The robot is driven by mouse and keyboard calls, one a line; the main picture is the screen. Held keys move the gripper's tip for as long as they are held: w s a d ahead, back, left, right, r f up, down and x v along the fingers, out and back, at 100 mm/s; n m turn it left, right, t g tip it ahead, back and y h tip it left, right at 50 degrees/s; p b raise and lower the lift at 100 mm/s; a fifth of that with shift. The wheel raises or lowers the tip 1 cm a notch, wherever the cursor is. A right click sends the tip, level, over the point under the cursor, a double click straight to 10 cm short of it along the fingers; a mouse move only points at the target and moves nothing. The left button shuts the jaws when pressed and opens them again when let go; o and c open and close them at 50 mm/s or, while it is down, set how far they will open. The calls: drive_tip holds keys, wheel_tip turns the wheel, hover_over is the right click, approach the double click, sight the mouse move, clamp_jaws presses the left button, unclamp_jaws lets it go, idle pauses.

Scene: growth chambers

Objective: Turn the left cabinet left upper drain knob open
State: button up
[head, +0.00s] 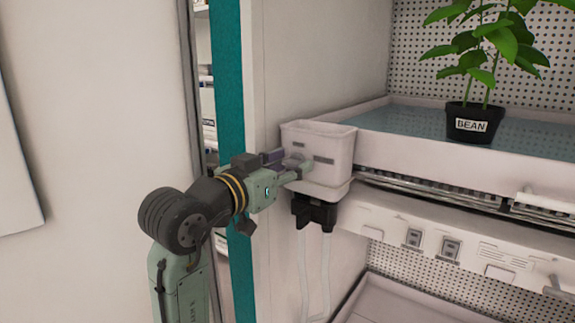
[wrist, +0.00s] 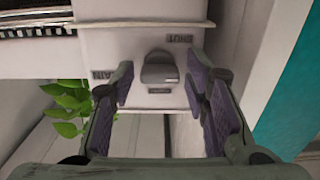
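The drain knob (wrist: 160,70) is a grey rounded block on the front of a white drain box (head: 325,147) at the left end of the upper shelf. In the wrist view it sits between the two finger pads of my gripper (wrist: 161,88), with a gap on each side. My gripper is open. Dark lettering on the box (wrist: 195,58) appears upside down in the wrist view, reading like SHUT above the knob and DRAIN to its left. In the head view my gripper (head: 283,168) is at the box's left face and largely hides the knob.
A potted bean plant (head: 474,122) stands in the upper tray (head: 400,142) to the right. A black fitting (head: 315,212) with pale tubes hangs below the box. The white cabinet side (head: 285,60) and teal edge (head: 228,80) are close to my arm.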

drive_tip(key=c, duration=0.9)
drive_tip(key=shift+m+b, duration=0.3)
drive_tip(key=shift+b, duration=0.05)
drive_tip(key=m+b, duration=0.2)
drive_tip(key=m, duration=0.1)
drive_tip(key=shift+f+m+b, duration=0.15)
drive_tip(key=shift+m+b, duration=0.25)
drive_tip(key=m+b, duration=0.2)
drive_tip(key=m, duration=0.2)
drive_tip(key=shift+m+b, duration=0.3)
drive_tip(key=shift+b, duration=0.1)
drive_tip(key=m+b, duration=0.2)
drive_tip(key=m, duration=0.2)
drive_tip(key=shift+d+m+b, duration=0.1)
drive_tip(key=shift+m+b, duration=0.8)
drive_tip(key=shift+m, duration=1.6)
drive_tip(key=shift+s, duration=0.1)
